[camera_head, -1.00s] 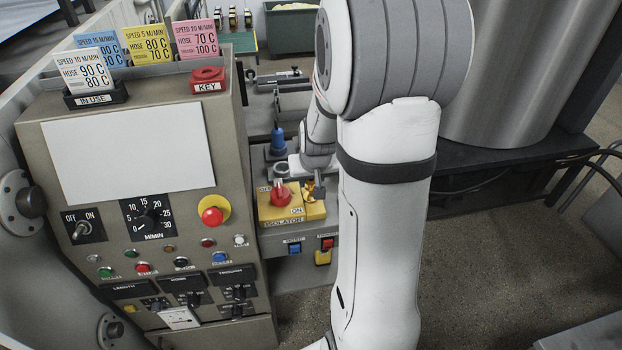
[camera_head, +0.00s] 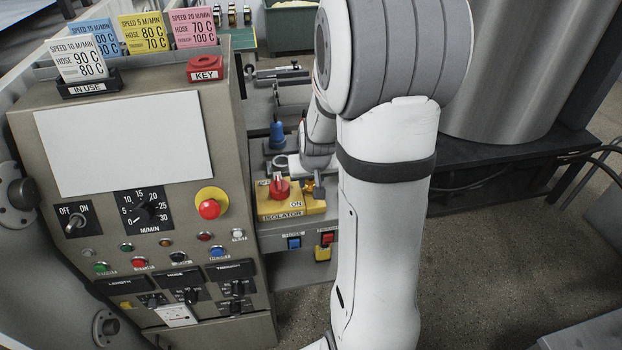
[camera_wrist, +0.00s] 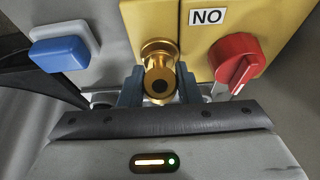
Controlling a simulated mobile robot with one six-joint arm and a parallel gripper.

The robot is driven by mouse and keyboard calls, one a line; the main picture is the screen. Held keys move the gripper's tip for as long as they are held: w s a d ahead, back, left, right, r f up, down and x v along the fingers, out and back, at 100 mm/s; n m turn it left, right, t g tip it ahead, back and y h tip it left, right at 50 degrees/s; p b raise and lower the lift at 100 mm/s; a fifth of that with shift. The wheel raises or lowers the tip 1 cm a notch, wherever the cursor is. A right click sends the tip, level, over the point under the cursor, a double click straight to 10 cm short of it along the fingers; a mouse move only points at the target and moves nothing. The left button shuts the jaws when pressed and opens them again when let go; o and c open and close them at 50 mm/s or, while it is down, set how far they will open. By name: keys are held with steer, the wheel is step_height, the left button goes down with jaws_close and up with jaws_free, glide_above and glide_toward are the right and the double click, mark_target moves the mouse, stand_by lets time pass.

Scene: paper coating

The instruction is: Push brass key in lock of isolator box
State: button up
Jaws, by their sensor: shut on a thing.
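The yellow isolator box (camera_head: 284,208) stands right of the control panel, with a red rotary switch (camera_head: 280,188) on it. In the wrist view the box (camera_wrist: 200,45) fills the top, with its red switch (camera_wrist: 236,62) at the right. The brass key (camera_wrist: 160,78) is between the fingers of my gripper (camera_wrist: 160,90), which is shut on it. The key points at a brass lock fitting on the box face; whether its tip is inside cannot be told. In the head view my arm hides most of my gripper.
A blue push button (camera_wrist: 60,53) sits left of the box in the wrist view. The sloped control panel (camera_head: 125,150) stands close on the left, with a red KEY holder (camera_head: 205,69) on top. A blue-topped part (camera_head: 277,136) stands behind the box.

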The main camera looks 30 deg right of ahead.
steer(key=shift+f, duration=0.3)
steer(key=o, duration=1)
steer(key=shift+o, duration=0.2)
steer(key=shift+r, duration=0.15)
steer(key=v, duration=0.7)
steer(key=shift+r, duration=0.25)
steer(key=shift+s, duration=0.1)
